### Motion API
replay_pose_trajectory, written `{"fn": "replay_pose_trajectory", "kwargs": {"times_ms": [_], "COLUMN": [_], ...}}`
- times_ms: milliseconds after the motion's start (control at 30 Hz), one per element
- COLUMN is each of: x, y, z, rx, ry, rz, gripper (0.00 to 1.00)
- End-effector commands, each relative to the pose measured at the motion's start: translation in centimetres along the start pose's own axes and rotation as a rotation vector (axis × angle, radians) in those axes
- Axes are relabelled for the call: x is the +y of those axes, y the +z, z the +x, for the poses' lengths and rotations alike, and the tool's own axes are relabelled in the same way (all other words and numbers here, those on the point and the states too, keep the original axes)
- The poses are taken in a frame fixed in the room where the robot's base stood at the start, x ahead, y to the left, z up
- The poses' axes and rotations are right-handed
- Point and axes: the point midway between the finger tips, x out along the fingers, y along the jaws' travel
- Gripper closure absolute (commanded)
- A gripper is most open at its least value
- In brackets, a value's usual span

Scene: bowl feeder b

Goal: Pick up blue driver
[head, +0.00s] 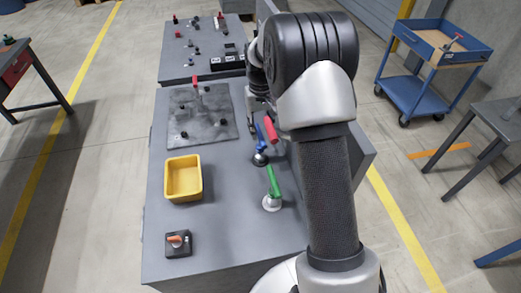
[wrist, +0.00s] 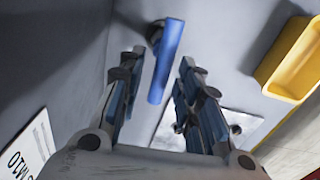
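The blue driver (head: 261,142) stands in a round holder on the grey bench, between a red-handled driver (head: 271,129) and a green-handled driver (head: 273,182). In the wrist view the blue driver (wrist: 167,60) shows between the two fingers of my gripper (wrist: 160,62), with space on both sides. My gripper is open and holds nothing. In the head view my gripper (head: 257,108) is near the red and blue drivers, partly hidden by my arm.
A yellow bin (head: 183,178) and a dark box with an orange knob (head: 178,243) sit to the left on the bench. A dark plate (head: 201,116) with small parts lies behind the bin. A blue cart (head: 420,95) stands at right.

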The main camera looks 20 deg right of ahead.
Motion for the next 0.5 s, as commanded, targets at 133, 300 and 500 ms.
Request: {"fn": "replay_pose_trajectory", "kwargs": {"times_ms": [133,300,500], "x": [0.0,0.0,-0.2], "y": [0.0,0.0,0.2], "z": [2.8,4.0,5.4], "rx": [-0.001,0.000,-0.001], "ry": [0.000,0.000,0.000], "rz": [0.000,0.000,-0.001], "gripper": [0.68,0.68,0.68]}}
